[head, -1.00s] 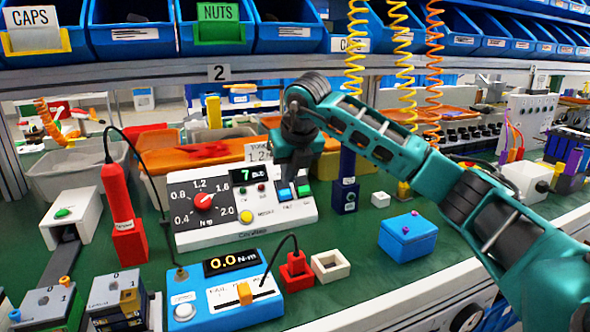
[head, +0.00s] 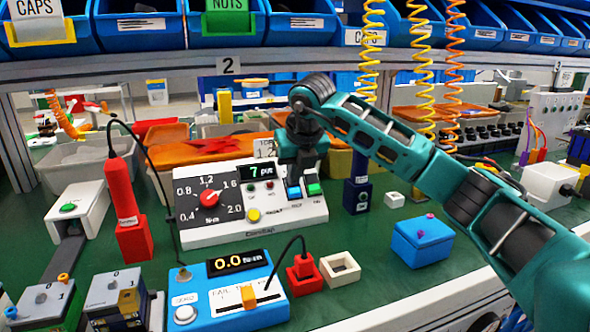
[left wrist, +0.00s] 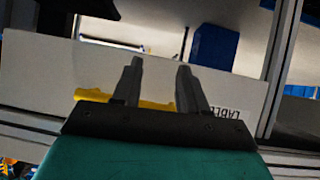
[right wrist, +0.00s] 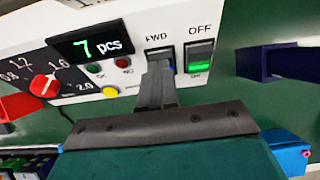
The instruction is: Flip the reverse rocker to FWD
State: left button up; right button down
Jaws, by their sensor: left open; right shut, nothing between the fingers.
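The white control panel (head: 250,224) has a red dial, a green display reading 7 pcs and two rockers at its right. The blue reverse rocker (right wrist: 168,56) is under the FWD label in the right wrist view and also shows in the head view (head: 294,192). My right gripper (right wrist: 160,70) is shut and empty, its tips at the blue rocker, covering its lower part and lower label. I cannot tell whether they touch, or which way it is tipped. My left gripper (left wrist: 159,68) is open and empty, away from the panel, outside the head view.
A green-lit OFF/ON rocker (right wrist: 200,57) sits close right of the blue one. A yellow button (right wrist: 110,92) is to the left. A dark blue block (head: 357,190) stands right of the panel.

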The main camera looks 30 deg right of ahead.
jog(key=shift+w+r+p, duration=0.2)
jog(key=shift+r+p, duration=0.15)
jog(key=shift+p, duration=0.3)
jog(key=shift+w+f+g, duration=0.1)
jog(key=shift+f+g, duration=0.2)
jog(key=shift+f, duration=0.15)
jog(key=shift+s+a+f+b, duration=0.1)
jog(key=shift+s+f+b, duration=0.15)
jog(key=shift+s+b, duration=0.35)
pick_arm(q)
jog(key=shift+s+a, duration=0.15)
jog(key=shift+a, duration=0.15)
pick_arm(e)
jog(key=shift+s, duration=0.15)
pick_arm(q)
jog(key=shift+r, duration=0.1)
